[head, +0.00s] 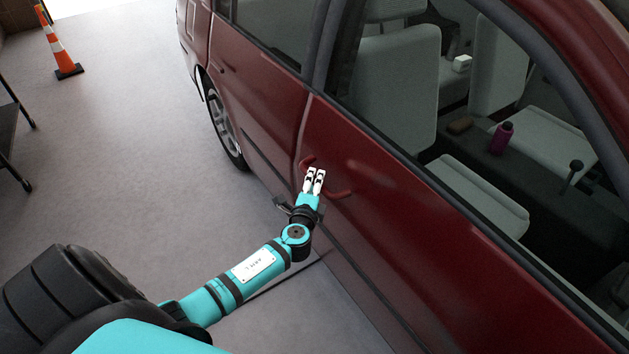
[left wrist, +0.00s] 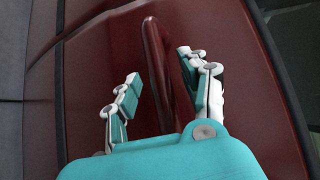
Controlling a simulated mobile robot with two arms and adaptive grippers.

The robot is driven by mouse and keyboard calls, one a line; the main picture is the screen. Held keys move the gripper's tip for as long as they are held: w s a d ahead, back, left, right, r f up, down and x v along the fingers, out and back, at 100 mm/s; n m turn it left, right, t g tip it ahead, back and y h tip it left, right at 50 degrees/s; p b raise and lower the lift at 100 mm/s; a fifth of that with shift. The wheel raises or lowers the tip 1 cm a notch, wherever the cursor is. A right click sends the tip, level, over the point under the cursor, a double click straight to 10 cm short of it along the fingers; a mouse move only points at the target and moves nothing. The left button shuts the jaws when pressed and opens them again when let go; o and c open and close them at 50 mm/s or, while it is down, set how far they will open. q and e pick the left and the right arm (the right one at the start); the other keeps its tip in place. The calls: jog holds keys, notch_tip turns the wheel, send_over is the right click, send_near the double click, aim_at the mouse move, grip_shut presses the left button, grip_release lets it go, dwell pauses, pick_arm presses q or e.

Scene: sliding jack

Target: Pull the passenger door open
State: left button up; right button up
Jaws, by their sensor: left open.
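The passenger door (head: 410,240) is the dark red front door of the car, and it looks shut, flush with the body. Its red handle (head: 341,194) shows on both sides of my left gripper (head: 315,176) in the head view. In the left wrist view the handle (left wrist: 155,55) runs as an upright bar between the two fingers of my left gripper (left wrist: 162,75). The fingers are open, with a gap on the left finger's side and the right finger nearer the bar. I cannot tell whether either finger touches it. My right gripper is out of view.
An orange traffic cone (head: 59,50) stands at the far left on the bare grey floor (head: 130,150). A dark stand (head: 12,125) is at the left edge. A purple bottle (head: 501,137) and grey seats (head: 395,90) show through the car window. Floor beside the car is clear.

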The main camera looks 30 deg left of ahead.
pick_arm(q)
jog(key=shift+w+a, duration=0.3)
jog(key=shift+w, duration=0.25)
jog(key=shift+f, duration=0.1)
grip_shut()
